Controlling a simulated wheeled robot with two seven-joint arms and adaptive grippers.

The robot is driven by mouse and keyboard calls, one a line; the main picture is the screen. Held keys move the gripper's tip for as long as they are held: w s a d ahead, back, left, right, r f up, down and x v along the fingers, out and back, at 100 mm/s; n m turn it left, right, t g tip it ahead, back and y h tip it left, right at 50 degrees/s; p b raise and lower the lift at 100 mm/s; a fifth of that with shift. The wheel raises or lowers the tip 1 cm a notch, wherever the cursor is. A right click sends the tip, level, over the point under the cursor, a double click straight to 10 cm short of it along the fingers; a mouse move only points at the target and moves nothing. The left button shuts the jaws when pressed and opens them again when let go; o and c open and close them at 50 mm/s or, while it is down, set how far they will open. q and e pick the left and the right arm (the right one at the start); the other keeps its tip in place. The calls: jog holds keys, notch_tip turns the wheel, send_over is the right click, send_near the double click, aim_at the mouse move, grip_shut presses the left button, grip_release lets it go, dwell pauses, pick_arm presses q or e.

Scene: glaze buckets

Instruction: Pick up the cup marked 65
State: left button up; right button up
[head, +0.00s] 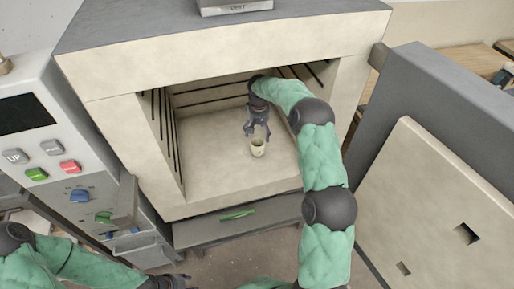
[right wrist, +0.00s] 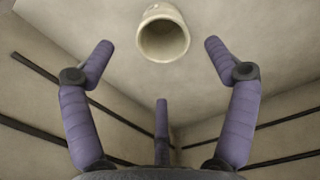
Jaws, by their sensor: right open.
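A small cream cup (head: 258,148) stands upright on the kiln floor (head: 215,165), inside the open chamber. I cannot make out a mark on it. My right gripper (head: 257,131) reaches into the chamber and is just behind and above the cup. In the right wrist view the cup (right wrist: 163,36) shows at the top, its open mouth facing the camera. The spread fingers of my right gripper (right wrist: 157,55) are open and apart from it, with nothing between them. My left gripper (head: 172,282) is low at the bottom edge, partly cut off, and its fingers are unclear.
The kiln's side walls (head: 158,140) have dark grooves and bound the chamber closely. The thick kiln door (head: 440,190) stands open at the right. A control panel (head: 45,150) with coloured buttons stands at the left. Bare floor shows around the cup.

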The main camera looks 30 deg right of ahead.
aim_at(258, 145)
notch_tip(258, 145, down, 4)
jog(key=shift+w+r+b, duration=0.1)
jog(key=shift+r+b, duration=0.1)
jog(key=shift+b, duration=0.1)
jog(key=shift+a+f, duration=0.1)
jog(key=shift+f, duration=0.35)
notch_tip(258, 145, down, 4)
jog(key=shift+a+f+b, duration=0.1)
jog(key=shift+b, duration=0.85)
jog(key=c, duration=1.4)
